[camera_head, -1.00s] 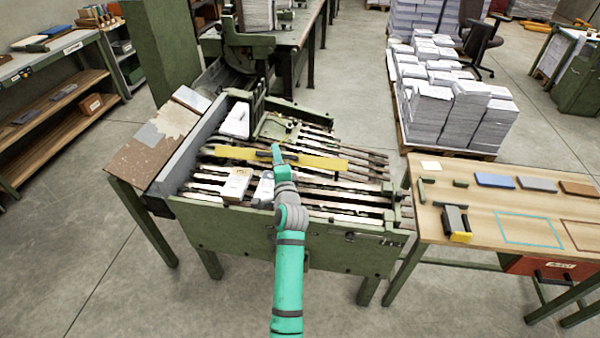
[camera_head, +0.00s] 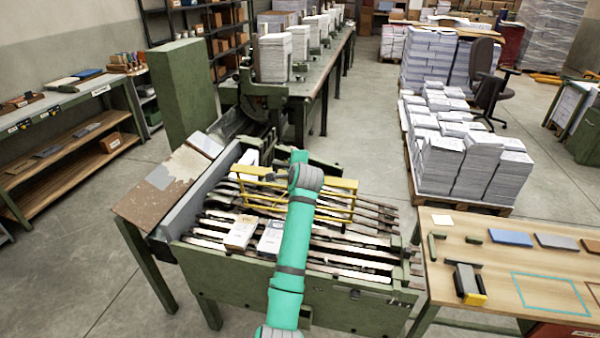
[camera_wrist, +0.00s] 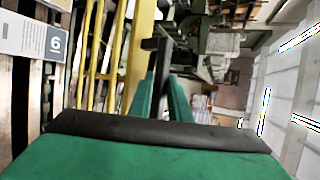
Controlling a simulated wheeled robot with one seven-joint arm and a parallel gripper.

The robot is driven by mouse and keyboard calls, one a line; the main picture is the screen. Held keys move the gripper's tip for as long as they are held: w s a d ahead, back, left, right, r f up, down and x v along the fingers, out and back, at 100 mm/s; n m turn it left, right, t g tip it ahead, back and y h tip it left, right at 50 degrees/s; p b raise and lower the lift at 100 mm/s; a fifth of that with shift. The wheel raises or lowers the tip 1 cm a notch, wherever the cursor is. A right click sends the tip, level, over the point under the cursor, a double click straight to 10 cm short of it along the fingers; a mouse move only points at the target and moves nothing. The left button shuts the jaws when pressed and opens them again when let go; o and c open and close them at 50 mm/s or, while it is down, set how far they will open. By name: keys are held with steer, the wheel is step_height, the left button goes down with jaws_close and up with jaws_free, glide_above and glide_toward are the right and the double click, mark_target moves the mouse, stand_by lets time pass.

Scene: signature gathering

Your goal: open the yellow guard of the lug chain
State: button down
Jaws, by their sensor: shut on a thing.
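The yellow guard (camera_head: 343,183) stands tilted up above the lug chain (camera_head: 330,262) in the head view, its rail frame showing on both sides of my arm. In the wrist view the guard's yellow bars (camera_wrist: 121,55) run up the left of centre. My gripper (camera_wrist: 163,78) shows there with its green fingers close together, shut on the dark handle (camera_wrist: 163,58) beside the wide yellow bar. In the head view my arm hides the gripper and the handle.
Two paper signatures (camera_head: 240,233) (camera_head: 271,238) lie on the chain bed; one numbered block (camera_wrist: 35,38) shows in the wrist view. A wooden side table (camera_head: 450,245) stands at right, with paper stacks (camera_head: 447,165) behind it. The aisle floor (camera_head: 365,120) is clear.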

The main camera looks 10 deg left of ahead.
steer(key=shift+w, duration=0.3)
steer(key=shift+a, duration=0.1)
steer(key=c, duration=1.8)
jaws_free()
steer(key=shift+a, duration=0.1)
steer(key=shift+o, duration=0.2)
steer(key=shift+s+f, duration=0.1)
steer(key=shift+d, duration=0.2)
